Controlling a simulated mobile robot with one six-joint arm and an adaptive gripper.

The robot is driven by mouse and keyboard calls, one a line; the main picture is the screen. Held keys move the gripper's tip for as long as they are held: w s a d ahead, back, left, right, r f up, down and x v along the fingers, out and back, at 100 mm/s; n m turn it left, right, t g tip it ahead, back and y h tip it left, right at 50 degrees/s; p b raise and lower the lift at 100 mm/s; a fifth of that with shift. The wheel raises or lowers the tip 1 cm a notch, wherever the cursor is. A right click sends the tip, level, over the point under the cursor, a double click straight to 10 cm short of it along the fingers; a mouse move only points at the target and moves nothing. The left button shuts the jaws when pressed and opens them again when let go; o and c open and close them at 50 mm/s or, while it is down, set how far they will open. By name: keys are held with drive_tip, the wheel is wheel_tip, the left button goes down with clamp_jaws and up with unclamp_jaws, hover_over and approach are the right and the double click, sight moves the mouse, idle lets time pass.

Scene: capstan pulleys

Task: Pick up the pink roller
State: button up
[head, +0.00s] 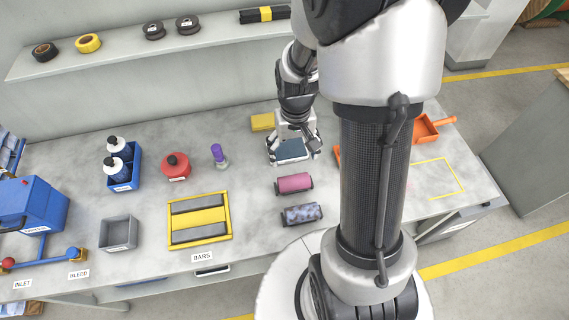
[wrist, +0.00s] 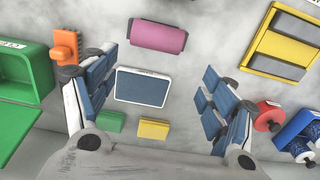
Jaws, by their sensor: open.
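The pink roller (head: 294,183) lies on its side on the grey bench, with dark end caps. In the wrist view the pink roller (wrist: 158,36) is at the top middle, beyond the fingertips. My gripper (head: 292,152) is open and empty, on the far side of the roller in the head view. In the wrist view my gripper (wrist: 166,72) has its blue-padded fingers spread wide, with a dark blue pad with a pale rim (wrist: 143,87) below and between them. A grey mottled roller (head: 302,215) lies nearer than the pink one, parallel to it.
The yellow bars tray (head: 229,218) lies left of the rollers. A purple-topped stamp (head: 218,156), a red round canister (head: 175,166) and a blue bottle caddy (head: 136,172) stand farther left. Yellow (wrist: 153,128) and green blocks (wrist: 109,122) lie near the wall. An orange tray (head: 424,130) is right.

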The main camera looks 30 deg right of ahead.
sight(294, 179)
drive_tip(key=o, duration=0.4)
wheel_tip(294, 179, down, 10)
drive_tip(key=b, duration=0.2)
drive_tip(key=shift+f+b, duration=0.25)
drive_tip(key=shift+b, duration=0.05)
drive_tip(key=shift+o, duration=0.2)
drive_tip(key=shift+s+d+f+b, duration=0.15)
drive_tip(key=shift+f+b, duration=0.3)
drive_tip(key=shift+f, duration=0.85)
drive_tip(key=shift+w+d+f+b, duration=0.1)
drive_tip(key=shift+f+b, duration=0.3)
drive_tip(key=shift+f, duration=0.9)
